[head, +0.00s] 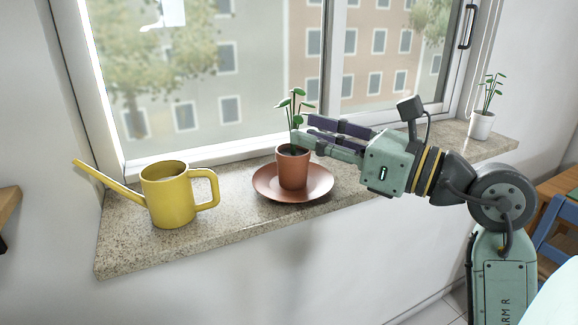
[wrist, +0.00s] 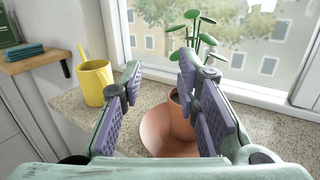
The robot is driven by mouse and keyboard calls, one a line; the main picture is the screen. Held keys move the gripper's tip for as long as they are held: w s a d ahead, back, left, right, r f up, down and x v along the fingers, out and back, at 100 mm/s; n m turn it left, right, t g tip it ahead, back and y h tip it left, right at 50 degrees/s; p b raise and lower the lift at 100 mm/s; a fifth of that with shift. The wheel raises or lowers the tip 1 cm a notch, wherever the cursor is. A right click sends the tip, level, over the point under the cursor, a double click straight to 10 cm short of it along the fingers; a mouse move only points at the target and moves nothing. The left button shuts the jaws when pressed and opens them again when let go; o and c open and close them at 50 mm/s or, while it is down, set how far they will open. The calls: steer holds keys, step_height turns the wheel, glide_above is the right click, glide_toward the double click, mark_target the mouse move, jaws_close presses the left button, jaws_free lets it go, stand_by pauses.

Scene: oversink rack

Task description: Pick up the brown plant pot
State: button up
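The brown plant pot (head: 292,172) with a green plant stands upright on a brown saucer (head: 322,186) on the windowsill. My gripper (head: 303,130) is open and comes in from the right, with its fingers at the height of the pot's rim and the plant's stem. In the wrist view my gripper's fingers (wrist: 160,78) are apart with nothing clamped between them. There the pot (wrist: 178,125) shows beyond them, partly hidden by the right finger. I cannot tell whether a finger touches the pot or plant.
A yellow watering can (head: 168,196) stands on the sill (head: 130,245) left of the saucer, its spout pointing left. A white pot (head: 481,125) with a plant stands at the sill's far right. The window (head: 230,80) is close behind the pot.

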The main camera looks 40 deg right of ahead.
mark_target(293, 150)
steer(key=s+d+f+m+h, duration=0.1)
steer(key=s+d+h, duration=0.1)
steer(key=s+d, duration=0.15)
steer(key=shift+h, duration=0.3)
steer(key=w+p, duration=0.1)
steer(key=w, duration=0.2)
steer(key=w+a+p, duration=0.1)
steer(key=w+p, duration=0.1)
steer(key=w, duration=0.2)
steer(key=w+p, duration=0.1)
steer(key=w, duration=0.2)
steer(key=shift+w+a+f, duration=0.25)
steer(key=shift+a+f, duration=0.05)
steer(key=shift+w+f, duration=0.1)
steer(key=shift+w, duration=0.2)
jaws_close()
